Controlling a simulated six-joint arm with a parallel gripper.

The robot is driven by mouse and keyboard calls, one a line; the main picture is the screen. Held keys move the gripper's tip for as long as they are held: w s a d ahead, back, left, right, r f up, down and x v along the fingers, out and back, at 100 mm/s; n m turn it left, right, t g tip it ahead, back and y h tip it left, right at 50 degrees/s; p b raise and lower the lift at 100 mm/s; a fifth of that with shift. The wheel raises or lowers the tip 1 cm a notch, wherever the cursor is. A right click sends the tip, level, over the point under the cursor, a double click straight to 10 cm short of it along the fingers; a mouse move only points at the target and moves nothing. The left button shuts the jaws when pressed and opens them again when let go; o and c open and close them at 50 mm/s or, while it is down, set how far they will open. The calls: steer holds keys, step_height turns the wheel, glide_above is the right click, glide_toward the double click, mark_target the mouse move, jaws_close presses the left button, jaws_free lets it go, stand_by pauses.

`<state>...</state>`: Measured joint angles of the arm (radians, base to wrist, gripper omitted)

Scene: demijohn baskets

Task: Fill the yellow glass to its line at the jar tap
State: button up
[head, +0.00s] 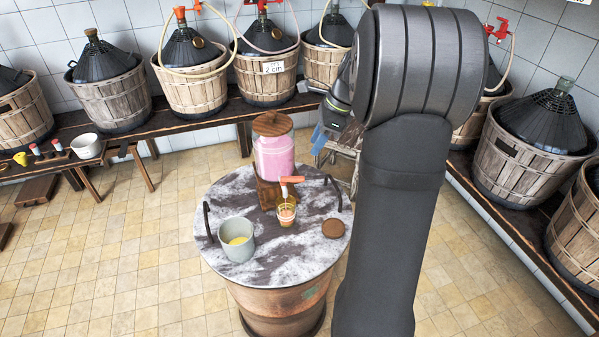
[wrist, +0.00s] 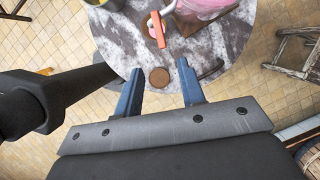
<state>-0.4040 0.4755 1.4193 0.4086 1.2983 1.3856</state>
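The jar (head: 274,155) holds pink liquid under a wooden lid and sits on a wooden stand on the round table. Its tap (head: 290,180) has an orange-red lever, which also shows in the wrist view (wrist: 157,30). The small yellow-rimmed glass (head: 286,214) stands upright on the table below the tap. Something pinkish shows in it, but its line and level are too small to read. In the wrist view my gripper (wrist: 160,78) is open and empty, its blue fingers apart above the table's edge.
A grey pot (head: 247,255) with yellow inside stands left of the glass on the round table (head: 285,262). A round wooden disc (head: 333,228) lies to the right and appears between my fingers in the wrist view. Demijohns in baskets line the walls on benches.

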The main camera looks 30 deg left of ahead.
mark_target(296, 177)
steer(key=x, duration=1.2)
jaws_close()
